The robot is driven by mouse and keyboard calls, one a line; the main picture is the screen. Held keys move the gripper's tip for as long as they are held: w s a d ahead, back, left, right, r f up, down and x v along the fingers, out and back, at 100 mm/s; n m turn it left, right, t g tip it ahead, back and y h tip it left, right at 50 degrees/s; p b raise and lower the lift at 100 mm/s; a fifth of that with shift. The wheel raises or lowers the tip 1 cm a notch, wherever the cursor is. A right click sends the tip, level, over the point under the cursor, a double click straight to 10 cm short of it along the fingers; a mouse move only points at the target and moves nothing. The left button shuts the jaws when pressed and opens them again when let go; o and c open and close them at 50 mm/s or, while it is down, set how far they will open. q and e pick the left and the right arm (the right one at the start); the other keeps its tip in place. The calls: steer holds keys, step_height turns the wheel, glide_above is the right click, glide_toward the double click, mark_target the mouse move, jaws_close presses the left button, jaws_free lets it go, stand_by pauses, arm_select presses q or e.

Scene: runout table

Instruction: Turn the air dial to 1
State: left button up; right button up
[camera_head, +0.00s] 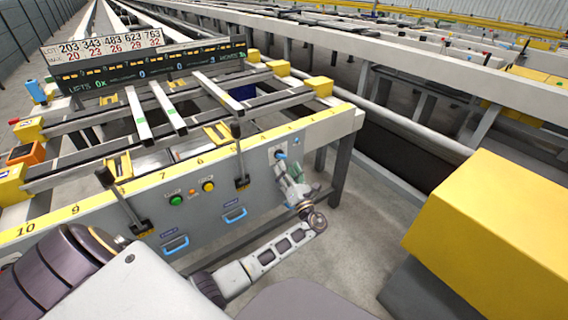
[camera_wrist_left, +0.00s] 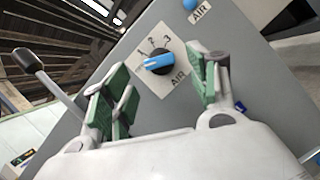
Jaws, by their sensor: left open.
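The air dial (camera_wrist_left: 159,61) is a black round knob with a blue bar, on a white plate marked 1, 2, 3 and AIR. Its bar lies slantwise in the left wrist view; I cannot tell which end is the pointer. In the head view the blue of the dial (camera_head: 282,156) shows just beyond my left gripper (camera_head: 287,172) on the grey front panel. In the left wrist view my left gripper (camera_wrist_left: 162,78) is open, its green-padded fingers apart. The dial appears between and beyond the fingertips, with no visible contact. My right gripper is out of view.
A second blue AIR control (camera_wrist_left: 190,4) sits beside the dial plate. A black-knobbed lever (camera_head: 239,150) stands left of the dial, another lever (camera_head: 120,200) farther left. Green (camera_head: 176,200) and yellow (camera_head: 208,185) buttons are on the panel. A yellow block (camera_head: 490,225) fills the right side.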

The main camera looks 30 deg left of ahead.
mark_target(283, 158)
arm_select(q)
steer(key=shift+x, duration=1.9)
steer(key=c, duration=1)
